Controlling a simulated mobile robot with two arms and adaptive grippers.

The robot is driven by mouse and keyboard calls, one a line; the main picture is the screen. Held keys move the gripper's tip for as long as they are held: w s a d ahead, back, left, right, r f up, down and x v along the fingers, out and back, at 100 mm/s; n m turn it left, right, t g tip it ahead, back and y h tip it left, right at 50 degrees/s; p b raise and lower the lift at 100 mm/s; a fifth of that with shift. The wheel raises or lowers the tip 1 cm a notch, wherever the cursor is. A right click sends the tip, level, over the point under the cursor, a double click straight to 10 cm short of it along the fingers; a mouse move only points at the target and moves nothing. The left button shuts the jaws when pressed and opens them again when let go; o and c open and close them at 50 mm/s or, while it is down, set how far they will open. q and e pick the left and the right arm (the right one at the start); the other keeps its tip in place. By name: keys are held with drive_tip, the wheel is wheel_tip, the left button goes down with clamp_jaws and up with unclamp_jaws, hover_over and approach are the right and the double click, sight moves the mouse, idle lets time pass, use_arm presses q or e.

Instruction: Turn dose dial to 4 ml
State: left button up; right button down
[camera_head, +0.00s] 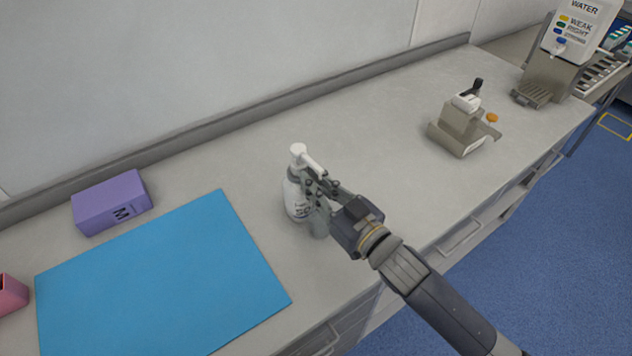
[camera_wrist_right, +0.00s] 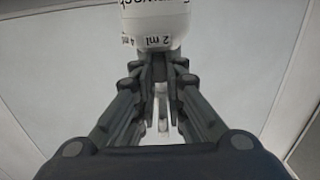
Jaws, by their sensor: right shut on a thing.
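A white pump bottle (camera_head: 297,201) with a white pump head (camera_head: 298,150) stands upright on the grey counter, just right of the blue mat. My right gripper (camera_head: 318,193) reaches it from the right and is shut at the bottle's upper part, below the spout. In the right wrist view the bottle (camera_wrist_right: 155,14) shows at the top, with the marks "2 ml" and "4 ml" on its rounded part; "2 ml" is nearer the middle and "4 ml" is to its left. My right fingers (camera_wrist_right: 160,72) cover the part they hold. My left gripper is not in view.
A blue mat (camera_head: 160,280) lies left of the bottle, with a purple box (camera_head: 112,202) behind it and a pink container (camera_head: 10,295) at the left edge. A beige machine (camera_head: 462,125) and a water dispenser (camera_head: 565,55) stand to the right. The counter behind the bottle is clear.

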drive_tip(key=shift+w+d+n+g+y, duration=0.1)
drive_tip(key=shift+n+g+y, duration=0.2)
drive_tip(key=shift+g+y, duration=0.15)
drive_tip(key=shift+w+d+n+g+y+p, duration=0.25)
drive_tip(key=shift+n+g+y+p, duration=0.1)
drive_tip(key=shift+n+g+y, duration=0.35)
drive_tip(key=shift+r, duration=0.1)
idle(0.8)
drive_tip(key=c, duration=1.6)
unclamp_jaws()
drive_tip(key=shift+c, duration=0.2)
drive_tip(key=v, duration=1.2)
